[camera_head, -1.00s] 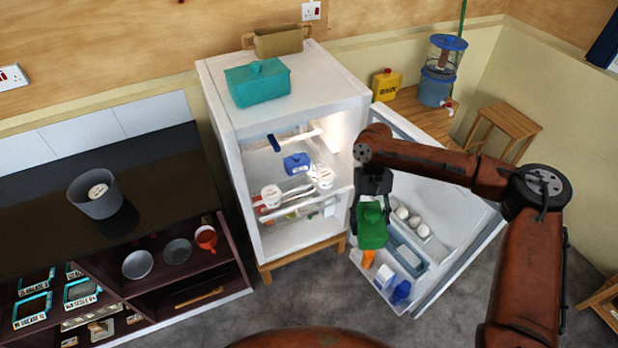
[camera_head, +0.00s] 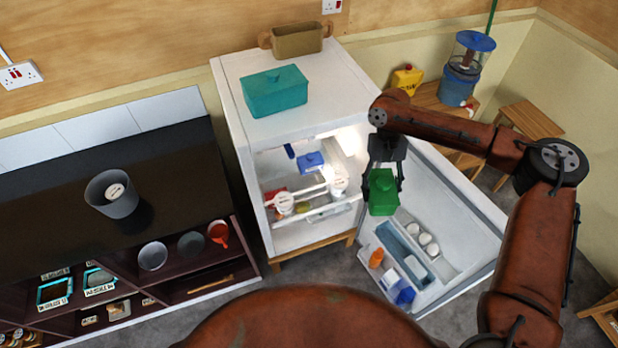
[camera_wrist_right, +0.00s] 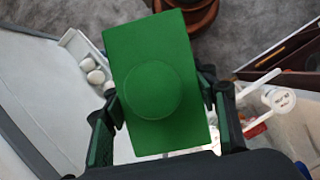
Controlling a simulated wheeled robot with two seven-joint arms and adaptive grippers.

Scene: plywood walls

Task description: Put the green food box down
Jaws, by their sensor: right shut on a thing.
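The green food box (camera_head: 383,194) is held upright by my right gripper (camera_head: 384,180), in front of the open fridge door in the head view. The right wrist view shows the green box (camera_wrist_right: 155,80) close up, its round lid knob towards the camera, with dark fingers on both sides of it. The fingers are shut on the box. The box is in the air; nothing is seen under it at close range. My left gripper is not in view.
The open fridge (camera_head: 256,160) holds a blue box (camera_head: 311,162) and white-lidded items. Its door (camera_head: 462,222) carries eggs and bottles. A teal box (camera_head: 275,91) and a brown pot (camera_head: 297,42) stand on top. The dark counter (camera_head: 60,165) at left bears a grey pot (camera_head: 112,194) and has bare room.

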